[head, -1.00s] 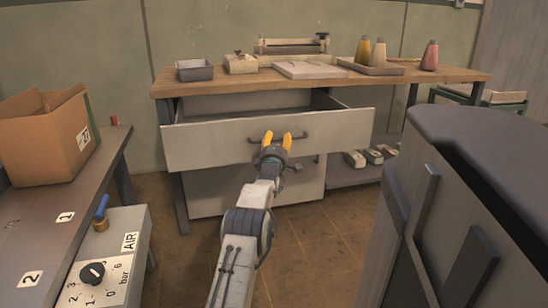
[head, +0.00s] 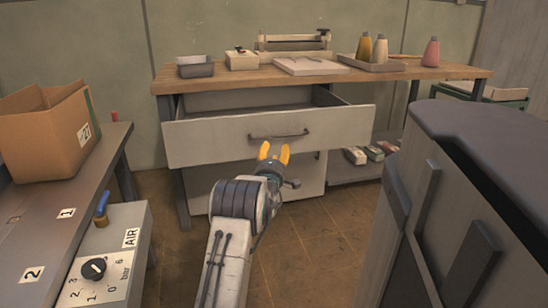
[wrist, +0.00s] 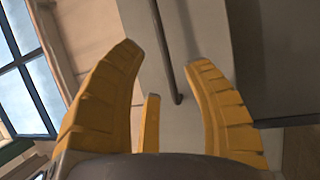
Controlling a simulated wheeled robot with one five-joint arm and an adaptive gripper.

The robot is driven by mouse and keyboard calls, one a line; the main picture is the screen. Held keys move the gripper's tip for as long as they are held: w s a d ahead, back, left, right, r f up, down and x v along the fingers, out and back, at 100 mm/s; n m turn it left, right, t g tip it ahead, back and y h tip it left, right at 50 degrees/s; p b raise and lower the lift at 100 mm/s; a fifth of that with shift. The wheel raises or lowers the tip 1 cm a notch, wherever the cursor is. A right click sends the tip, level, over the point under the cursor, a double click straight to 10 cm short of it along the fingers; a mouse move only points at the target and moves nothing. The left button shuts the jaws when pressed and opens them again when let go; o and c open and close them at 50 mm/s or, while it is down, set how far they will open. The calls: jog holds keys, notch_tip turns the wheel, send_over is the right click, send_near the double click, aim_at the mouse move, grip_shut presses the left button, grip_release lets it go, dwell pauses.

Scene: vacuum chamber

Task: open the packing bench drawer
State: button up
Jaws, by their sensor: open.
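The packing bench drawer (head: 215,144) is a pale front under the wooden bench top, pulled well out, its dark inside showing above the front. Its dark bar handle (head: 278,136) runs across the middle of the front; in the wrist view the handle (wrist: 168,60) shows beyond the fingers, its end between them. My gripper (head: 273,152) has yellow fingers, open and empty, just below and apart from the handle. The fingers also show spread in the wrist view (wrist: 165,75).
On the bench top (head: 225,79) stand a grey tray (head: 195,67), a tray with bottles (head: 372,64) and a pink bottle (head: 431,53). A side table with a cardboard box (head: 45,135) is at left. A large dark-topped cabinet (head: 460,150) is close at right. Floor between is clear.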

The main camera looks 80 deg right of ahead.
jog(key=shift+a+f, duration=0.2)
jog(key=shift+a, duration=0.95)
